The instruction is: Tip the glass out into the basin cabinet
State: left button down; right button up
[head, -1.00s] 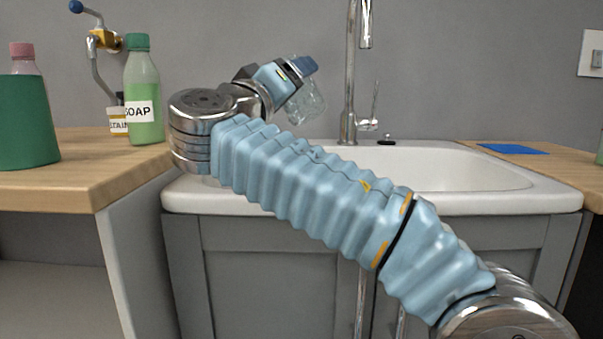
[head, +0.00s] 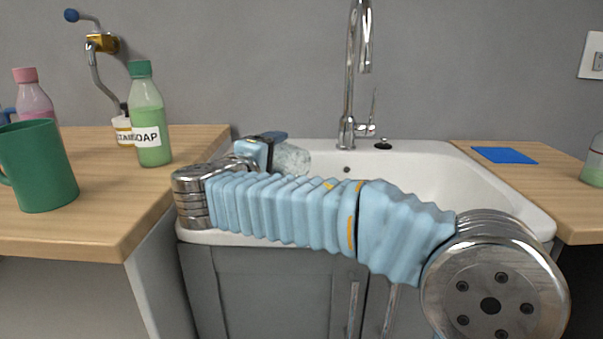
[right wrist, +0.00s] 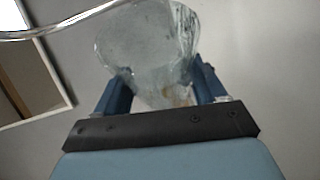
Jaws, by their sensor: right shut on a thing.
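The clear glass (head: 291,159) is at the left part of the white basin, low near its rim, in the head view. My right gripper (head: 277,150) is shut on it, partly hidden behind my own arm. In the right wrist view the glass (right wrist: 150,50) sits between the two blue fingers of the gripper (right wrist: 165,88). The glass looks tipped over; I cannot tell whether anything is in it. The basin cabinet (head: 270,290) has a white sink top and grey doors. My left gripper is out of view.
A chrome tap (head: 347,90) rises behind the basin. On the left counter (head: 110,215) stand a green mug (head: 40,165), a soap bottle (head: 150,120) and a pink bottle (head: 35,98). A blue cloth-like sheet (head: 504,155) lies on the right counter.

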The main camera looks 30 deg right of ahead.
jog(key=n+p, duration=0.1)
jog(key=p, duration=0.1)
jog(key=w+f+n+g+p, duration=0.1)
jog(key=p, duration=0.2)
jog(key=w+n+g+p, duration=0.1)
jog(key=p, duration=0.2)
jog(key=shift+a+f+y, duration=0.2)
jog(key=shift+y, duration=0.2)
jog(key=n+g, duration=0.1)
jog(key=n, duration=0.1)
jog(key=f+n+g, duration=0.1)
jog(key=n, duration=0.1)
jog(key=w+n+g, duration=0.1)
jog(key=n+g, duration=0.1)
jog(key=shift+w+a+f, duration=0.1)
jog(key=shift+a+f, duration=0.05)
jog(key=shift+f, duration=0.05)
notch_tip(320, 180, up, 8)
jog(key=w+n+g, duration=0.2)
jog(key=n+g, duration=0.1)
jog(key=shift+w+a+r+n+h, duration=0.15)
jog(key=shift+w+a+n+h, duration=0.15)
jog(key=shift+n, duration=0.1)
jog(key=shift+s, duration=0.1)
